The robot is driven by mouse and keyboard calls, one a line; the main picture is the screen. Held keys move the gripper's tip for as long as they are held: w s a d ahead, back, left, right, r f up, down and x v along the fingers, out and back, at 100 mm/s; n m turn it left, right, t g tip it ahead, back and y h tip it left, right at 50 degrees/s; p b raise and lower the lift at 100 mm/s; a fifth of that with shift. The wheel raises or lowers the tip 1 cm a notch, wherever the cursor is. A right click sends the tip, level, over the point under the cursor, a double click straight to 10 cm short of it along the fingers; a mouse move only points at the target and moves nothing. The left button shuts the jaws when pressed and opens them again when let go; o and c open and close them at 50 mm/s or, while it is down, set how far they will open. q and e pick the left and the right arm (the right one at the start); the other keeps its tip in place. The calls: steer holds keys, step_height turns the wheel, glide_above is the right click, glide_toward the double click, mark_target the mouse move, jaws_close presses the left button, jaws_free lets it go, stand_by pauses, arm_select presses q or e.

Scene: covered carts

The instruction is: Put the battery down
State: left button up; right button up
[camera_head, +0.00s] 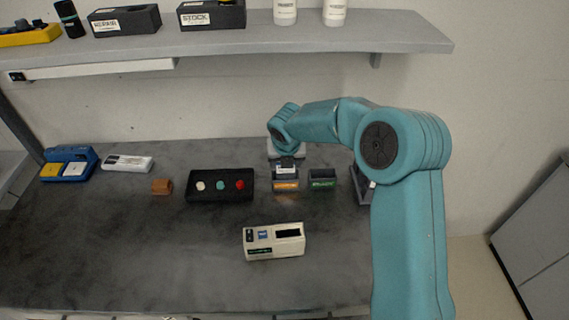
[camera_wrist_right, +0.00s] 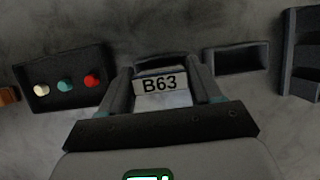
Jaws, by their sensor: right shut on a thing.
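The battery is a pale grey block labelled B63 (camera_wrist_right: 160,85), and it also shows in the head view (camera_head: 286,171). My right gripper (camera_wrist_right: 162,98) is shut on it, with one finger on each side; in the head view this gripper (camera_head: 285,160) points down at the table. The battery is at the top of a small dark box with an orange label (camera_head: 286,186). I cannot tell whether it is inside that box or just above it. A similar box with a green label (camera_head: 321,179) stands open and empty to the right, also in the wrist view (camera_wrist_right: 237,58).
A black box with three buttons (camera_head: 220,186) lies left of the gripper. A cream device with a dark slot (camera_head: 273,241) stands in front. The front left table is clear.

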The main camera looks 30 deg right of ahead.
steer(key=shift+w+f, duration=0.1)
steer(key=shift+f, duration=0.6)
steer(key=o, duration=1.2)
steer(key=shift+f, duration=0.1)
